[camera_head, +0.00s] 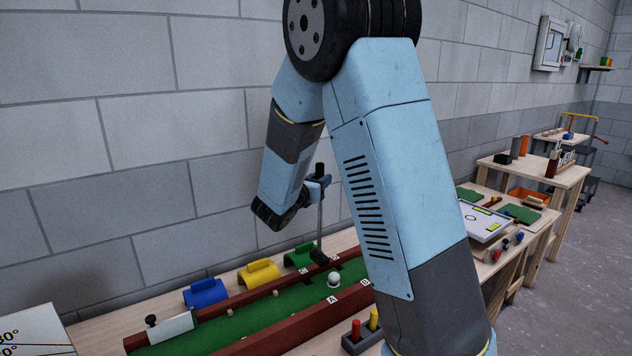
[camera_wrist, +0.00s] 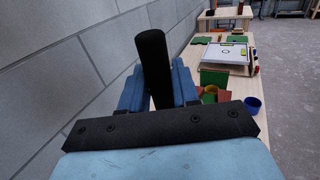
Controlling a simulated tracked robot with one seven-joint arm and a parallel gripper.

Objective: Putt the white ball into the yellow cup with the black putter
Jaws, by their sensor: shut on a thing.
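My gripper (camera_head: 318,184) is shut on the black putter (camera_head: 320,215) by its dark grip, above the far side of the green lane. The shaft hangs near upright, with a dark head (camera_head: 318,257) low by the lane's far rail. The grip also stands between the blue fingers in the wrist view (camera_wrist: 153,60). The white ball (camera_head: 334,279) rests on the green lane, nearer than the putter head and apart from it. A yellow arched piece (camera_head: 258,273) behind the far rail may be the yellow cup; its opening is not clear.
The green lane (camera_head: 270,304) has red-brown rails. Blue (camera_head: 205,292) and green (camera_head: 300,256) arched pieces flank the yellow one. A white block (camera_head: 172,327) is at the lane's left end. A dark holder (camera_head: 362,338) with red and yellow pegs stands in front. A grey wall is close behind.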

